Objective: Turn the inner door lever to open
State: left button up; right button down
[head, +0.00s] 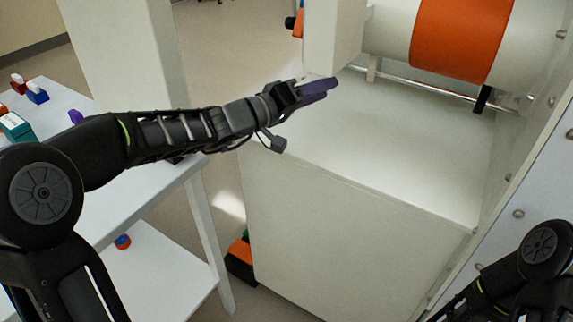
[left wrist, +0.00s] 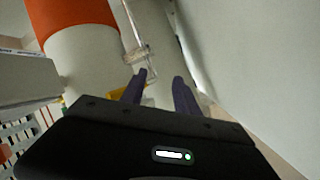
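A white cylinder (head: 390,28) with a wide orange band (head: 462,35) lies at the upper right of the head view, and the cylinder shows in the left wrist view (left wrist: 80,70). A short black lever-like piece (head: 483,98) hangs below the band at a pale rail; I cannot tell if it is the inner door lever. My left gripper (head: 318,88) reaches over the white box-like surface, left of and apart from the black piece. In the left wrist view its two purple fingers (left wrist: 160,80) stand apart with nothing between them. My right gripper is out of view.
A pale rail (head: 430,88) runs below the cylinder; a rail with a bracket (left wrist: 137,52) is beyond the fingers in the wrist view. A bolted panel (head: 540,180) bounds the right. The white top (head: 420,150) is bare. A table (head: 150,190) with small items stands left.

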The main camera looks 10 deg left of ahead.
pick_arm(q)
jog(key=s+f+g+p, duration=0.1)
jog(key=s, duration=0.1)
jog(key=s+a+f+g+y+p, duration=0.1)
jog(key=s+f+p, duration=0.1)
jog(key=s+f+g+p, duration=0.1)
jog(key=s+f, duration=0.1)
jog(key=shift+a+m+g+y+p, duration=0.3)
jog(key=shift+m+y+p, duration=0.05)
jog(key=shift+m+y, duration=0.05)
jog(key=shift+s+a+f+m+g+y+p, duration=0.1)
jog(key=shift+s+a+f+g+y+p, duration=0.45)
jog(key=shift+f+p, duration=0.45)
jog(key=shift+s+a+f+m+g+y+p, duration=0.1)
jog(key=shift+s+a+f+g+y+p, duration=0.4)
jog(key=shift+f+y+p, duration=0.45)
jog(key=shift+s+a+f+m+g+y+p, duration=0.1)
jog(key=shift+s+a+f+g+y+p, duration=0.25)
jog(key=shift+s+a+f+y+p, duration=0.45)
jog(key=shift+w+d+f+h+p, duration=0.1)
jog(key=shift+d+h+p, duration=0.05)
jog(key=shift+h+p, duration=0.15)
